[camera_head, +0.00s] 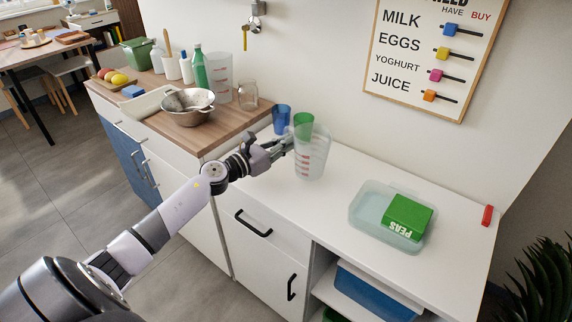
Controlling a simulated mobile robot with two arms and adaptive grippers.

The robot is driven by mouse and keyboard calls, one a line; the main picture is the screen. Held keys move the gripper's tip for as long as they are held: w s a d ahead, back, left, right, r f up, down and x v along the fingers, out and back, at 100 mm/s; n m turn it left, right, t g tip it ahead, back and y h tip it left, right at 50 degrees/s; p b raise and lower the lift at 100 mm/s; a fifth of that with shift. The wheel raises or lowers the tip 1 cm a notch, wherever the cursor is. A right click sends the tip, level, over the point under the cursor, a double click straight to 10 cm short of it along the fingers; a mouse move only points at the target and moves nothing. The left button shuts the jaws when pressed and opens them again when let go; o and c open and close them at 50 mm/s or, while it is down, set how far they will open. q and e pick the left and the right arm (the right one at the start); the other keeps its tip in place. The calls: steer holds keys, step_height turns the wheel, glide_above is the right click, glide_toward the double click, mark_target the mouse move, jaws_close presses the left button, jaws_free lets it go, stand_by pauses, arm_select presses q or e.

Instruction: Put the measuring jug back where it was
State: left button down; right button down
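The measuring jug (312,160), clear with red markings, stands upright on the white worktop near the wall. My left gripper (287,145) is at the jug's left side, with its fingertips close to or touching it. I cannot tell whether the fingers are closed on the jug, as their tips are small and overlap its edge. A green cup (303,121) shows at the jug's rim; I cannot tell whether it is inside or behind it. My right gripper is not in view.
A blue cup (281,118) stands just behind my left gripper. A clear tub (370,212) with a green peas box (407,215) is on the right. The wooden counter (232,122) holds a metal bowl (188,110), a tall clear container (219,80) and a glass jar (248,95).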

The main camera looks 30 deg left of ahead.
arm_select(q)
steer(key=shift+f+b, duration=0.6)
steer(key=shift+f, duration=2.1)
steer(key=shift+f, duration=0.1)
steer(key=c, duration=1.7)
jaws_free()
